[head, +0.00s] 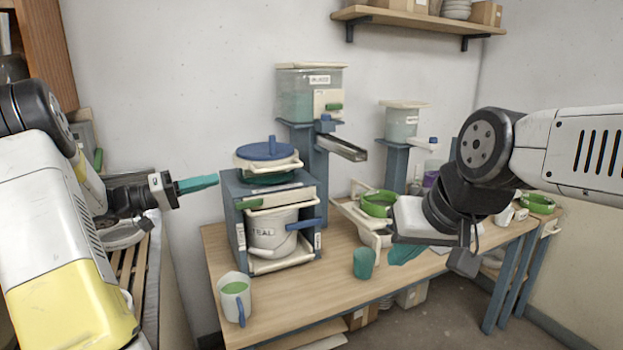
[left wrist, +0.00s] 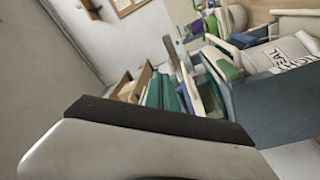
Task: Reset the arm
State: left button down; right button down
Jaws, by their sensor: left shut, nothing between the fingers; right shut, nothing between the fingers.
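My left gripper (head: 197,184) is at the left in the head view, its teal fingers shut and empty. It is in the air left of the blue-grey stand, apart from it. My right gripper (head: 407,253) is at the right, its teal fingers pointing down left over the table, shut and empty. The right wrist hides part of the table behind it.
A wooden table (head: 222,255) carries a stand (head: 236,190) with a TEAL bucket (head: 268,231), a white mug (head: 235,300) of green liquid and a teal cup (head: 364,263). A green-rimmed container (head: 378,203) is near my right gripper. A dispenser (head: 296,98) stands behind.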

pick_arm(q)
jog(key=s+d+g+y, duration=0.6)
jog(key=s+d+g, duration=0.1)
jog(key=s+d, duration=0.8)
jog(key=s+a+f+n+t+y, duration=0.1)
jog(key=s+a+t+y, duration=0.2)
jog(key=s+y, duration=0.5)
jog(key=s+t, duration=0.1)
jog(key=s, duration=0.3)
jog(key=shift+s+a+f+n+y, duration=0.2)
jog(key=shift+s+n+y, duration=0.1)
jog(key=shift+s, duration=0.1)
